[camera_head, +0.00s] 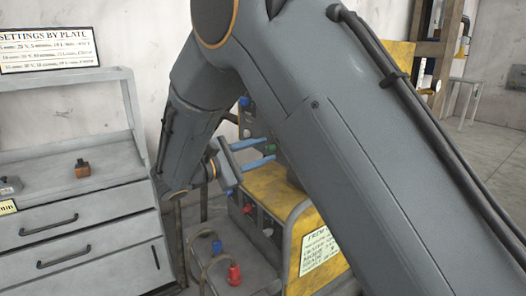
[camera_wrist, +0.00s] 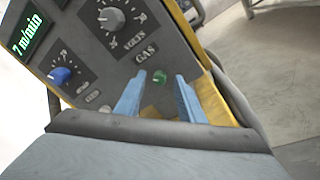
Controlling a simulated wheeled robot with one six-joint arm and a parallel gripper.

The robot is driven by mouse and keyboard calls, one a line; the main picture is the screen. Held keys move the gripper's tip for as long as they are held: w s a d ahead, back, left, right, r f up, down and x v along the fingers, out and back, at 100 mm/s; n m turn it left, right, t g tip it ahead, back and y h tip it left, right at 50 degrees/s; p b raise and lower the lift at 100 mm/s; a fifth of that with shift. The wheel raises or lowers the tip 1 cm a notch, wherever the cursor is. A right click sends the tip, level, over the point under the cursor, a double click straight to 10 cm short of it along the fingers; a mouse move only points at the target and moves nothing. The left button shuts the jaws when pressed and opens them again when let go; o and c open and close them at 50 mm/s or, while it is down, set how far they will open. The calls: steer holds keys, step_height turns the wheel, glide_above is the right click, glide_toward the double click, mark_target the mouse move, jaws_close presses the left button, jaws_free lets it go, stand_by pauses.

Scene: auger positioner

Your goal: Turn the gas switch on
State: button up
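In the head view my gripper (camera_head: 268,149) reaches the panel from the left. I cannot tell whether the tips touch the panel.
The panel also bears a blue knob (camera_wrist: 61,75), a grey volts knob (camera_wrist: 112,18), a small pale knob (camera_wrist: 105,110) and a lit display (camera_wrist: 29,35). A grey drawer cabinet (camera_head: 75,205) stands at left. A metal frame with a red knob (camera_head: 234,274) is below.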

steer(key=shift+w+d, duration=0.35)
steer(key=shift+d, duration=0.05)
jaws_close()
